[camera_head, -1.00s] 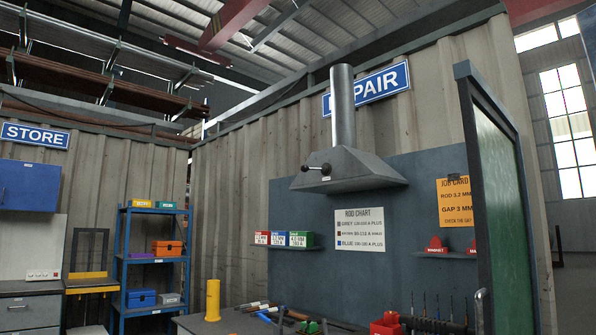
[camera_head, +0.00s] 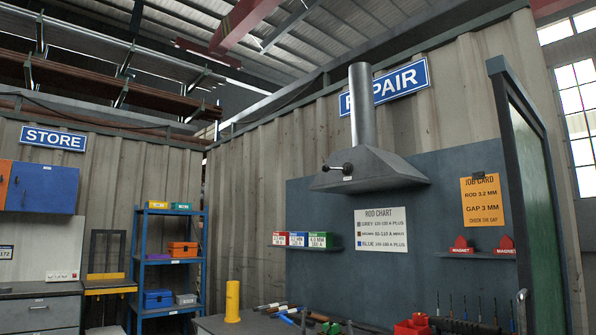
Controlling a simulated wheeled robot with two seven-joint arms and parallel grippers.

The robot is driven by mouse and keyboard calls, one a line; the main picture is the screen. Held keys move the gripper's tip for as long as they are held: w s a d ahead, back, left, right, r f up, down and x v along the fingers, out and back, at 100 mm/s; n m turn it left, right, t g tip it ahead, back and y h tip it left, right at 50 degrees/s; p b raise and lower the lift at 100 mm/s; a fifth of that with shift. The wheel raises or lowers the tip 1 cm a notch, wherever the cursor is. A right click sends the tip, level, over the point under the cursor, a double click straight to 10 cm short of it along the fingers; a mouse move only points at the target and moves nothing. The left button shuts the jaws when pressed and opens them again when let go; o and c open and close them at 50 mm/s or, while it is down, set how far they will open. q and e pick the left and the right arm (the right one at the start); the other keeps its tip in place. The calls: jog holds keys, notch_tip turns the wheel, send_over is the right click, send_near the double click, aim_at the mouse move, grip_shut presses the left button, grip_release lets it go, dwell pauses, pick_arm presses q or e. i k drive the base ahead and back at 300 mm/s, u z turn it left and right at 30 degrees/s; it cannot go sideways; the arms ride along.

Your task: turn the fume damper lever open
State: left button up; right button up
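The hood hangs high on the repair wall under a vertical metal duct (camera_head: 361,105). Neither of my grippers shows in the head view.
A workbench (camera_head: 215,324) with a yellow cylinder (camera_head: 232,301) and several tools stands below the hood. A green door panel with a dark frame (camera_head: 528,200) stands at the right. A blue shelf rack (camera_head: 142,250) and cabinets stand at the left.

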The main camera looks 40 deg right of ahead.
aim_at(325, 169)
jog(key=i, duration=2.7)
jog(key=z, duration=1.15)
